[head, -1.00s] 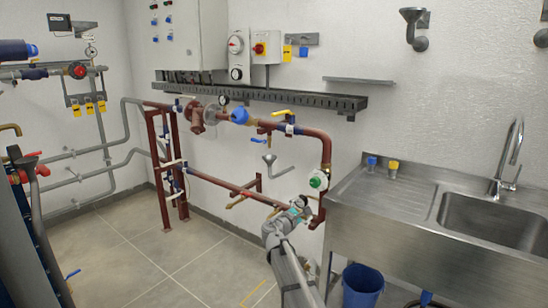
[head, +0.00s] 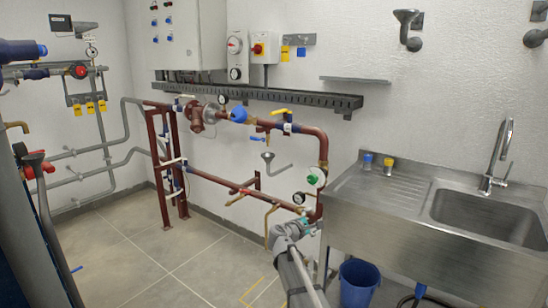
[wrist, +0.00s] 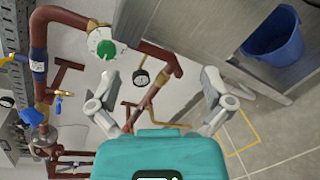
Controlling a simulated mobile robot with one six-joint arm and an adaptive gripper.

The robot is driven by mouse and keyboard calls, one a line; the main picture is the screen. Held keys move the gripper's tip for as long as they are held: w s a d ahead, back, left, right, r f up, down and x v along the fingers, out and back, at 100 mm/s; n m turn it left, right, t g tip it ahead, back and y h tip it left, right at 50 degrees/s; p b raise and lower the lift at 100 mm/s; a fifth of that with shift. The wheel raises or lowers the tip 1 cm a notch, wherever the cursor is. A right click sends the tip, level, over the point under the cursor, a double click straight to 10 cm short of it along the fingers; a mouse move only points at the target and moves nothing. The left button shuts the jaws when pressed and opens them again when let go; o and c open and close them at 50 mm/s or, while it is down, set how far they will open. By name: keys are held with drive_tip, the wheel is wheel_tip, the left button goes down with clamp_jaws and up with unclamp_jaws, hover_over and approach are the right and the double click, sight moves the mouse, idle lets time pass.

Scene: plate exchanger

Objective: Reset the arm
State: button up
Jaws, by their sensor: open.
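My gripper (wrist: 160,78) is open in the wrist view, with its two grey fingers spread wide apart and nothing held between them. A small round gauge (wrist: 140,80) and red-brown pipe show beyond the gap between the fingers. In the head view my arm reaches up from the bottom edge, and its end is near the lower right corner of the red pipe frame (head: 325,150). The fingers are hard to make out there.
The steel sink unit (head: 400,225) stands right of my arm, with a blue bucket (head: 359,284) below it. Tiled floor (head: 130,255) is open to the left. A wall cabinet (head: 190,35) hangs above the pipes.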

drive_tip(key=s+d+f+m+g+y, duration=0.2)
drive_tip(key=s+d+f+m+g, duration=0.3)
drive_tip(key=s, duration=0.3)
drive_tip(key=s+d+f+m+g+y, duration=0.25)
drive_tip(key=s+f+m, duration=0.3)
drive_tip(key=s, duration=0.35)
drive_tip(key=s+a+f+m+g+y, duration=0.2)
drive_tip(key=s+f+m+y, duration=0.1)
drive_tip(key=s, duration=0.5)
drive_tip(key=s+a+f+m+g+y, duration=0.2)
drive_tip(key=s+m+g+y, duration=0.15)
drive_tip(key=s, duration=0.45)
wheel_tip(320, 180, up, 25)
drive_tip(key=t+p, duration=0.1)
drive_tip(key=p, duration=2.4)
drive_tip(key=shift+w+n, duration=0.25)
drive_tip(key=shift+n, duration=0.05)
drive_tip(key=shift+a+f, duration=0.1)
drive_tip(key=shift+f, duration=0.05)
